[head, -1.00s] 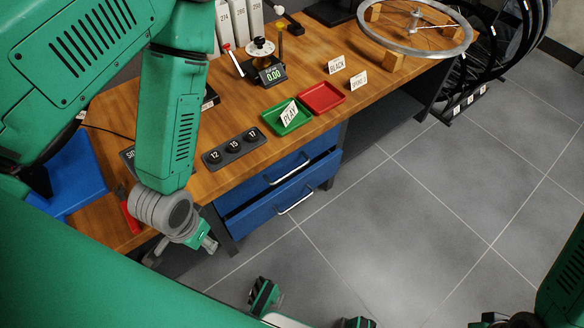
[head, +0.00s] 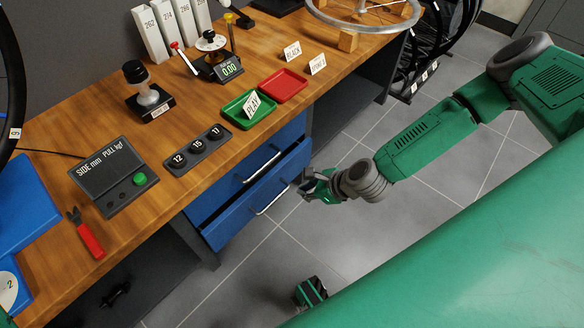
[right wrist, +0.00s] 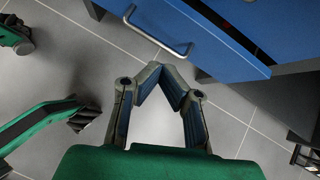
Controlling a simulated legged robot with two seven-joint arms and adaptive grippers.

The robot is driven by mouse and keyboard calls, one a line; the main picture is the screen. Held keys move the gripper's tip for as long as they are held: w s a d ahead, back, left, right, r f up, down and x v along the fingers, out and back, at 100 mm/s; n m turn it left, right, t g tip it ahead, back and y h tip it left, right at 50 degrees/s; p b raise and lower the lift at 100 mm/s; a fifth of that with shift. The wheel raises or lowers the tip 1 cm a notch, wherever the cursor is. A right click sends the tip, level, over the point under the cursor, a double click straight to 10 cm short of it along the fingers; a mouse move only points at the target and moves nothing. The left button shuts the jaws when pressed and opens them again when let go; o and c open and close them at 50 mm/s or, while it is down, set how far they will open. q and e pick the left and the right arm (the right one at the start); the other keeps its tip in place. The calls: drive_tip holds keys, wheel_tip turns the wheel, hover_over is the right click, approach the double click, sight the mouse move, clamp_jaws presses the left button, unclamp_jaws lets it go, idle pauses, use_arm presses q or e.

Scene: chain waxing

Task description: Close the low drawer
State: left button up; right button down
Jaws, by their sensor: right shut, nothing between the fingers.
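The low drawer (head: 238,218) is blue with a pale bar handle (head: 273,199). It stands pulled out a little under the upper drawer (head: 287,138), with a dark gap behind its front. In the right wrist view the blue drawer front (right wrist: 215,52) and its handle (right wrist: 165,40) lie just beyond the fingertips. My right gripper (head: 309,188) is shut and empty, near the right end of the low drawer's front. It also shows in the right wrist view (right wrist: 168,70), fingertips together close to the handle; I cannot tell if they touch the drawer. My left gripper is out of view.
A wheel (head: 365,27) rests at the far end. Tiled floor (head: 245,275) in front is clear.

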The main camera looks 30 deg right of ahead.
drive_tip(key=w+d+f+m+t+h, duration=0.1)
drive_tip(key=w+d+m, duration=0.25)
drive_tip(key=d, duration=0.55)
drive_tip(key=b, duration=0.5)
approach(289, 164)
drive_tip(key=shift+m+h, duration=0.3)
drive_tip(key=shift+m, duration=0.05)
drive_tip(key=x, duration=0.6)
drive_tip(key=shift+s+d+f, duration=0.1)
drive_tip(key=shift+d+f, duration=0.15)
drive_tip(key=shift+f, duration=0.4)
drive_tip(key=shift+w+a, duration=0.15)
drive_tip(key=shift+w, duration=0.1)
drive_tip(key=shift+w+a+r, duration=0.2)
drive_tip(key=shift+a, duration=0.15)
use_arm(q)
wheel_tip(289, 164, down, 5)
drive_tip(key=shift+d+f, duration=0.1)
use_arm(e)
drive_tip(key=shift+d, duration=0.1)
